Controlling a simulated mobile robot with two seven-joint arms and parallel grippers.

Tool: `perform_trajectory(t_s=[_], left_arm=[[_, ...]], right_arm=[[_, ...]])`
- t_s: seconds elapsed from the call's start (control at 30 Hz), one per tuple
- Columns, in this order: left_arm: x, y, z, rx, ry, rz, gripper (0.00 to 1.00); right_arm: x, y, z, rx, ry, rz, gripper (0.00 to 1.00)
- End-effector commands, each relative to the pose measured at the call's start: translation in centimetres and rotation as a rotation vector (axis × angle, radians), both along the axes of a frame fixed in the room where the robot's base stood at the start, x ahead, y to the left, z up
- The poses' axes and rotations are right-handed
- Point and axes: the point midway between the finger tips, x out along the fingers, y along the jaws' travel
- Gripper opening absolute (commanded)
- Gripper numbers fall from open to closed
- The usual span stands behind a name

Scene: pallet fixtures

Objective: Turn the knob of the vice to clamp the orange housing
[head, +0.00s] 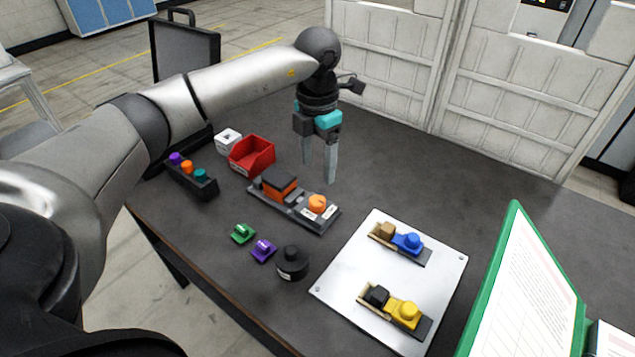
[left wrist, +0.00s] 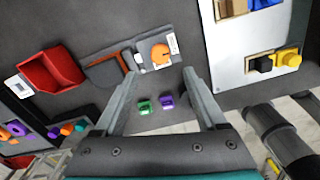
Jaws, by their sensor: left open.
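The vice (head: 291,208) is a dark grey bar fixture on the table, left of the white plate. The orange housing (head: 279,184) sits at its far left end, and the round orange knob (head: 317,204) is at its near right end. In the left wrist view the knob (left wrist: 160,53) and the housing (left wrist: 109,71) also show, beyond the fingertips. My left gripper (head: 318,172) points down with its two fingers apart and empty, above and behind the vice in the head view. It also shows in the left wrist view (left wrist: 165,88). My right gripper is not in view.
A red bin (head: 251,156) stands left of the vice, with a dark rack (head: 190,182) of coloured parts nearby. Green (head: 243,233) and purple (head: 263,250) clips and a black cylinder (head: 292,263) lie in front. A white plate (head: 343,291) bears blue-knob and yellow-knob fixtures.

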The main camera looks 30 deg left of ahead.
Motion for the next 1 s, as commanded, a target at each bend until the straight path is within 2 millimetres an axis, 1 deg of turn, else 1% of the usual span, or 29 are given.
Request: perform_trajectory(t_s=[0.03, 0.1, 0.2, 0.3, 0.47, 1.0], left_arm=[[0.1, 0.0, 1.2, 0.0, -0.003, 0.0, 0.73], [0.1, 0.0, 2.6, 0.001, -0.003, 0.001, 0.73], [0.0, 0.0, 4.0, 0.0, -0.001, 0.001, 0.73], [0.0, 0.0, 5.0, 0.001, 0.0, 0.002, 0.73], [0.0, 0.0, 5.5, 0.0, 0.001, 0.001, 0.73], [0.0, 0.0, 5.5, 0.001, 0.002, 0.001, 0.73]], right_arm=[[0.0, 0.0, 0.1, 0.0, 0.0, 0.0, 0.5], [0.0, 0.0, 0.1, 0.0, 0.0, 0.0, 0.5], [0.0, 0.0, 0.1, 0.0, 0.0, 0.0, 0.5], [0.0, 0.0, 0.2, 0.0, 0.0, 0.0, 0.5], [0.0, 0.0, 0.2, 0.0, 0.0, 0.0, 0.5], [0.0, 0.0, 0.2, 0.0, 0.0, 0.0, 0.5]])
